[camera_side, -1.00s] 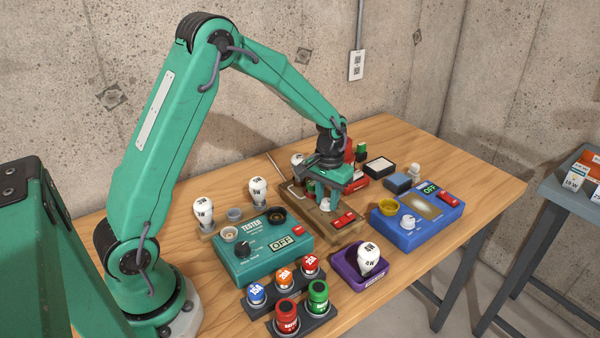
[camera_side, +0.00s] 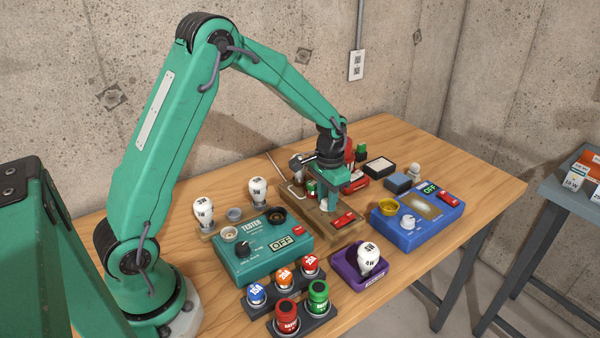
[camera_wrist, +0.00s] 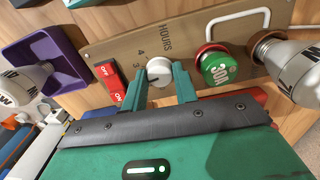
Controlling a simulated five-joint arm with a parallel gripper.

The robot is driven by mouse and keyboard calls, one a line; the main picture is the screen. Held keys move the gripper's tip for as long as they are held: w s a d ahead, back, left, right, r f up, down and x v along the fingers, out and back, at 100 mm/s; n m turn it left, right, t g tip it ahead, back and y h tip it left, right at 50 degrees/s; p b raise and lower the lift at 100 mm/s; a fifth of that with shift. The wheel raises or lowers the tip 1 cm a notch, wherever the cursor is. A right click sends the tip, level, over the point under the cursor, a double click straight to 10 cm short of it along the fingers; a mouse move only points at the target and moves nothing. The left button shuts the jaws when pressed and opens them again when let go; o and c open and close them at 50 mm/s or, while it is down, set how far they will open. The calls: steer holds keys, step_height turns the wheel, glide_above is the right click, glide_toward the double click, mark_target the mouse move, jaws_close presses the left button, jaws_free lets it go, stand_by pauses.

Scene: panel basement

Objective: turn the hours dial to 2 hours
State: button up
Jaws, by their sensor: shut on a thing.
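The hours dial (camera_wrist: 159,71) is a small white knob on the brown panel (camera_wrist: 190,33). The wrist view shows the word HOURS and the numbers 4 and 3 beside it; other marks are hidden. A short dark mark shows on the knob, but I cannot read exactly which number it points at. My gripper (camera_wrist: 160,86) is shut on the dial, one green finger on each side. In the side view my gripper (camera_side: 328,204) reaches down to the brown panel (camera_side: 318,225) and mostly covers the dial.
The teal tester (camera_side: 262,255), blue box (camera_side: 416,212) and purple tray (camera_side: 346,276) stand close around the panel.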

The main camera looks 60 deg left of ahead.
mark_target(326, 201)
steer(key=o, duration=1)
steer(key=shift+c, duration=0.2)
steer(key=shift+r, duration=0.15)
step_height(326, 201, up, 7)
steer(key=shift+r, duration=0.35)
steer(key=shift+r, duration=0.1)
steer(key=shift+s+r, duration=0.2)
steer(key=s+d+r+t, duration=0.3)
steer(key=s+r, duration=0.6)
steer(key=s, duration=0.1)
steer(key=s+d+r+t, duration=0.1)
steer(key=s+r+t, duration=0.1)
steer(key=s, duration=1)
steer(key=shift+s+d+r+n+t, duration=0.15)
steer(key=shift+s+d+n+t, duration=0.15)
steer(key=shift+s+d, duration=0.1)
